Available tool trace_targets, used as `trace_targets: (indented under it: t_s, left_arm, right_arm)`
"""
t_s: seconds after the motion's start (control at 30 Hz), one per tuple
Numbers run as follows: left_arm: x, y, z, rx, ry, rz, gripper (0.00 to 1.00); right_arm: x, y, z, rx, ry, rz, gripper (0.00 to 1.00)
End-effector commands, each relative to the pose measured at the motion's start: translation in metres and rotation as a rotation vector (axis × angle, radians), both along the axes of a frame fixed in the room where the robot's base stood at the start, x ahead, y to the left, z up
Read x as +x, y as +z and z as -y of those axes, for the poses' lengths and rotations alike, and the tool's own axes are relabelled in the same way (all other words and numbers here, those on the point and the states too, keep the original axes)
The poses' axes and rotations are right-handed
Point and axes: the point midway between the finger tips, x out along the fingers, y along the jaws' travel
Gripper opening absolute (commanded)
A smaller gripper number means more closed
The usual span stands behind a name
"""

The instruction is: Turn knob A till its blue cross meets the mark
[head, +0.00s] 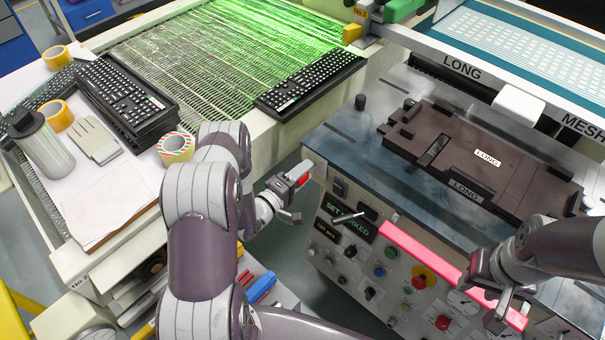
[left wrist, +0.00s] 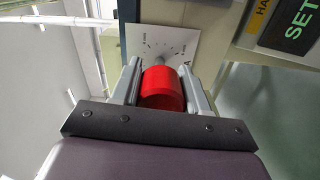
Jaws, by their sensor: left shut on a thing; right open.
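Knob A (left wrist: 162,88) is a red cylinder in front of a white dial plate (left wrist: 165,44) with tick marks and a partly hidden letter A. My left gripper (left wrist: 161,84) is shut on it, one finger on each side. In the head view the red knob (head: 303,180) shows at the panel's upper left corner, with my left gripper (head: 291,191) at it. I cannot make out a blue cross or its mark in either view. My right gripper (head: 489,276) is open, by the pink bar (head: 450,272) on the panel's right.
The control panel (head: 335,262) carries a green-lettered display (head: 350,219), several small knobs and a red button on yellow (head: 422,277). A brown fixture (head: 480,160) lies on the machine top. Keyboards (head: 125,98) and tape rolls (head: 176,147) lie on the left table.

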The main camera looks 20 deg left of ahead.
Motion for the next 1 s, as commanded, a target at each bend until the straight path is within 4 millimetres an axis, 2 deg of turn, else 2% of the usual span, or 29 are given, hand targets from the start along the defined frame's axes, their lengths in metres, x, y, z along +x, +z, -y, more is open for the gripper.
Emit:
trace_targets:
  t_s: [0.3, 0.77, 0.8, 0.87, 1.0]
  left_arm:
    - [-0.0002, -0.0004, 0.0004, -0.085, -0.001, -0.031, 0.14]
    - [-0.0002, -0.0003, 0.0004, -0.096, -0.001, -0.035, 0.14]
    - [-0.0002, -0.0003, 0.0004, -0.096, -0.001, -0.035, 0.51]
    - [-0.0002, -0.0003, 0.0004, -0.096, -0.001, -0.035, 0.7]
    - [-0.0002, -0.0002, 0.0003, -0.095, -0.001, -0.034, 0.7]
  right_arm:
    - [0.0, -0.0011, 0.0, 0.0, 0.0, 0.0, 0.43]
    - [0.0, -0.0011, 0.0, 0.0, 0.0, 0.0, 0.43]
    - [0.0, -0.0011, 0.0, 0.0, 0.0, 0.0, 0.43]
    - [0.0, -0.0011, 0.0, 0.0, 0.0, 0.0, 0.43]
    - [-0.0001, -0.0011, 0.0, 0.0, 0.0, 0.0, 0.43]
